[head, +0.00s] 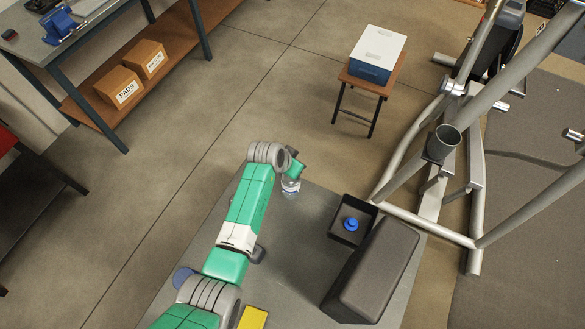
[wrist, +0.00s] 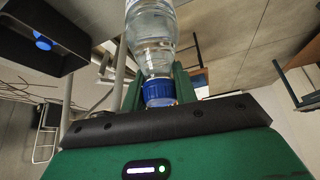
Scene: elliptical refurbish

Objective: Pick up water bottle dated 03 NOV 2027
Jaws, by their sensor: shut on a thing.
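A clear water bottle (head: 290,187) with a white and blue label stands roughly upright at the far edge of the grey table. In the wrist view, the bottle (wrist: 152,30) shows its clear shoulder and blue cap, with its label cut off at the top edge. My gripper (head: 293,170) is above the bottle, shut on it at the cap and neck, with one green finger (wrist: 184,82) on each side. I cannot read any date, nor tell whether its base touches the table.
A dark open bin (head: 339,234) holds a thing with a blue top (head: 351,224), right of the bottle. A large dark box (head: 375,272) and a yellow item (head: 253,318) are on the grey table (head: 300,255). The elliptical's metal frame (head: 430,237) stands close right.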

